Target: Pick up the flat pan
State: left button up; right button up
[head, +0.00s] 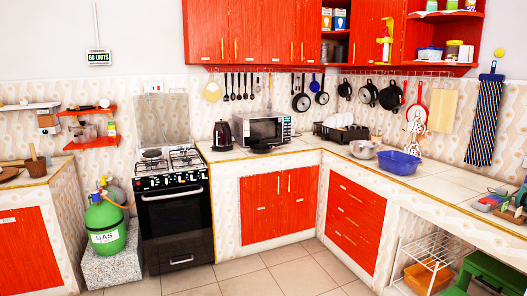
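Several pans hang from rails under the red wall cupboards. A dark pan (301,102) and a second dark pan (322,98) hang left of the corner. A small black pan (345,89), a deeper black pan (368,95) and another black pan (391,97) hang on the right wall. A shallow pan with a red handle (416,115) hangs beside a cutting board. I cannot tell for sure which one is the flat pan. Neither of my grippers is in view.
Below the pans are a tiled counter (330,146), a dish rack (341,131), a microwave (264,130), a metal bowl (363,150) and a blue basin (399,163). A stove (176,208) and green gas cylinder (105,225) stand left. The floor (275,276) ahead is clear.

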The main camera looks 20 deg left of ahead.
aim_at(270, 147)
jog(key=i, duration=1)
jog(key=i+j+u, duration=0.2)
jog(key=i, duration=0.7)
jog(key=i+l+u, duration=0.1)
jog(key=i+u, duration=0.15)
jog(key=i, duration=0.65)
jog(key=i+l+u, duration=0.2)
jog(key=i, duration=0.65)
